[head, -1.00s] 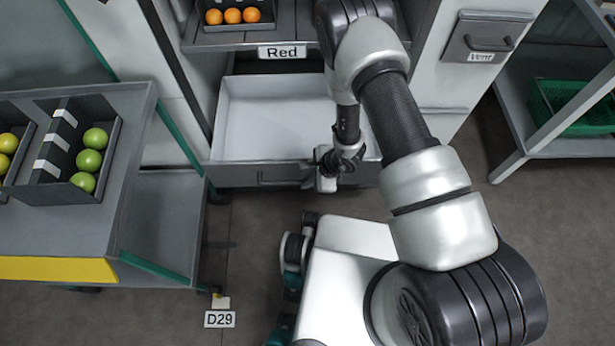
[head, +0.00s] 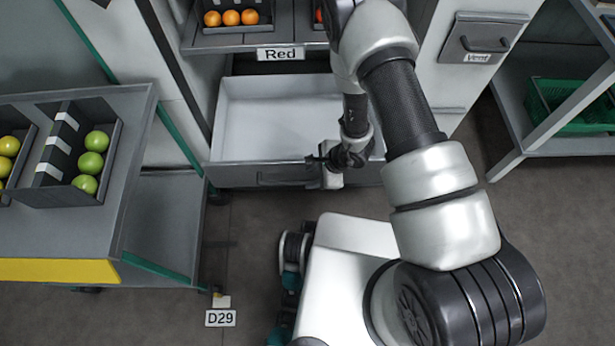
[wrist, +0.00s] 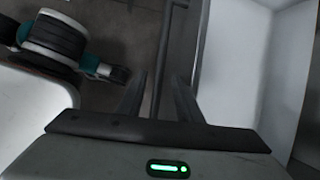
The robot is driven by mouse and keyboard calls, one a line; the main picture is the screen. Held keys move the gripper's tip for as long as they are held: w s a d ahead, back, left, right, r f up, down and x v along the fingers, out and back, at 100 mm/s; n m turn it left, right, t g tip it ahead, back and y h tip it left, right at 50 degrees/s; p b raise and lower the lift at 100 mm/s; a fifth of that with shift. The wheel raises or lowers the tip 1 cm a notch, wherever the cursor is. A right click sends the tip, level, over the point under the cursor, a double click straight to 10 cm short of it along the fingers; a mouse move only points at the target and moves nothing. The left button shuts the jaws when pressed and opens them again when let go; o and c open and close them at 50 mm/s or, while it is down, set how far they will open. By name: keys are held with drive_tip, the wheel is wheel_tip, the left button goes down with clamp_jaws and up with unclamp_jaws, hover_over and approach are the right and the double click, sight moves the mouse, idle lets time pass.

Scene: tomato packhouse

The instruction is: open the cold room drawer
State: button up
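The cold room drawer (head: 265,118) is a white-lined box with a grey front, below the cabinet shelf in the head view. It stands pulled well out, and its inside looks empty. Its dark bar handle (head: 283,179) runs along the front face. My gripper (head: 316,165) is at the right part of the drawer front, close to the handle's right end. In the wrist view, my gripper (wrist: 158,90) has its two fingers apart, with the thin handle bar (wrist: 164,60) showing in the gap between them. The drawer's white inside (wrist: 240,60) is on the right there.
A shelf labelled Red (head: 281,54) holds orange tomatoes above the drawer. A bench (head: 70,225) with boxes of green and yellow tomatoes stands close on the left. A Vent panel (head: 483,40) and a rack with a green crate (head: 570,105) are on the right.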

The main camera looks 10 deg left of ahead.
drive_tip(key=p+v, duration=0.2)
drive_tip(key=v, duration=1.1)
drive_tip(key=w+a+r+n+y, duration=0.15)
drive_tip(key=r+n, duration=0.25)
drive_tip(key=r, duration=0.9)
drive_tip(key=a+r+n+y, duration=0.2)
drive_tip(key=r+n, duration=0.1)
drive_tip(key=r, duration=1)
drive_tip(key=s+d+r+n+t+h, duration=0.2)
drive_tip(key=s+d+r+n+h, duration=0.25)
drive_tip(key=d+r, duration=0.5)
drive_tip(key=s+d+r+n+t+h, duration=0.35)
drive_tip(key=s+d+r, duration=0.25)
drive_tip(key=d+r, duration=0.35)
wheel_tip(320, 180, up, 21)
drive_tip(key=d+p, duration=0.1)
drive_tip(key=p, duration=2)
drive_tip(key=shift+g+p, duration=0.3)
drive_tip(key=shift+g, duration=0.15)
drive_tip(key=shift+f, duration=0.1)
